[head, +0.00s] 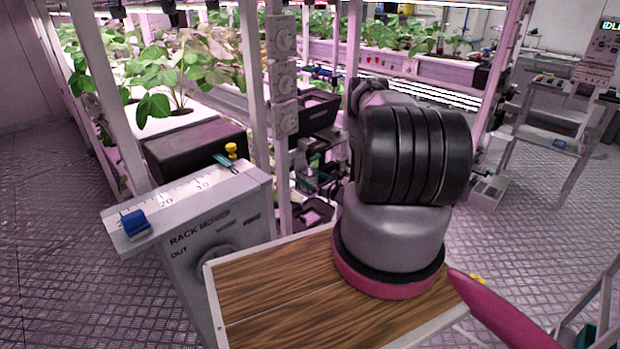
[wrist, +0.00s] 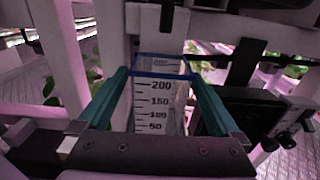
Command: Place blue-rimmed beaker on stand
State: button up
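The blue-rimmed beaker (wrist: 160,105) is clear, with black marks from 50 to 200, and is in the middle of the wrist view. My gripper (wrist: 160,78) has its two teal fingers on either side of it, their tips against the beaker just below the blue rim. The beaker looks upright. Its lower end is hidden by the gripper body, so I cannot see what is under it. I cannot pick out the stand in either view.
Plant racks with white posts (head: 250,75) stand behind. Open floor (head: 70,235) lies at far left.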

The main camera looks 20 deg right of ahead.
jog(key=shift+r, duration=0.2)
jog(key=v, duration=1.2)
